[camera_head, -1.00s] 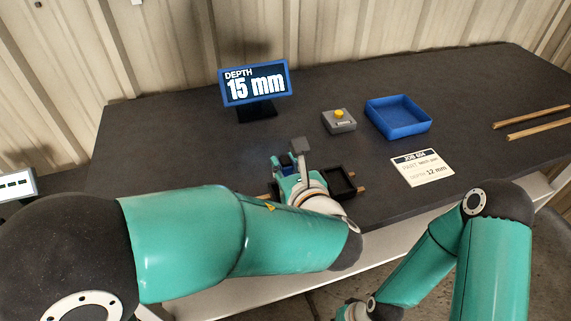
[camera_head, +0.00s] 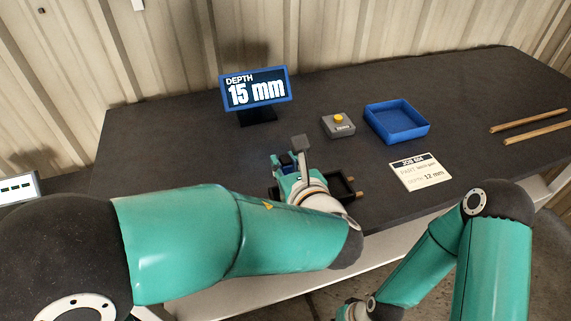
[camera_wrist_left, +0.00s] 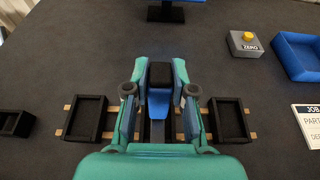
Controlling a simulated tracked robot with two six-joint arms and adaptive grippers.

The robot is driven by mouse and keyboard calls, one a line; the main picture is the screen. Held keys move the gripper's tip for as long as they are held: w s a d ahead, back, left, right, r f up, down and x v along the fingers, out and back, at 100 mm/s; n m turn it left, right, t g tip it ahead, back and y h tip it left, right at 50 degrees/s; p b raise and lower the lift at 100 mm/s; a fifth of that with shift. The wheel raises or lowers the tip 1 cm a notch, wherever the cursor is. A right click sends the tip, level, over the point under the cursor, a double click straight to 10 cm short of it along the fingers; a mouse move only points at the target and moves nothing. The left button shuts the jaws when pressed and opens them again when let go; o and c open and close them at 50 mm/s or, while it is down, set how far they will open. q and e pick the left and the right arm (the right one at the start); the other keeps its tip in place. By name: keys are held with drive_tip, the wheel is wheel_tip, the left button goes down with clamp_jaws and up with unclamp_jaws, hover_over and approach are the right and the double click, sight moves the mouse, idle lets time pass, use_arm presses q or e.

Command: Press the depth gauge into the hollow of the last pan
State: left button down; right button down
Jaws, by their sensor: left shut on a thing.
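My left gripper (camera_head: 287,165) is shut on the depth gauge, a blue block with a black top. In the left wrist view the gauge (camera_wrist_left: 159,104) stands between the two fingers (camera_wrist_left: 160,92). It is over the middle of a row of black pans. What lies under it is mostly hidden, so I cannot tell whether it touches a pan's hollow. One open black pan (camera_wrist_left: 230,121) is right of the gripper, another (camera_wrist_left: 85,118) left, and a third (camera_wrist_left: 15,123) at the far left edge. The display (camera_head: 256,90) reads 15 mm. My right gripper is out of view.
A grey box with a yellow ZERO button (camera_head: 338,125) and an empty blue tray (camera_head: 398,137) stand behind, to the right. A job card (camera_head: 420,173) reads depth 12 mm. Two wooden rails (camera_head: 535,132) lie at the far right. The bench's back left is clear.

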use_arm(q)
drive_tip(key=shift+r+p, duration=1.5)
drive_tip(key=shift+r, duration=0.9)
drive_tip(key=shift+f, duration=0.1)
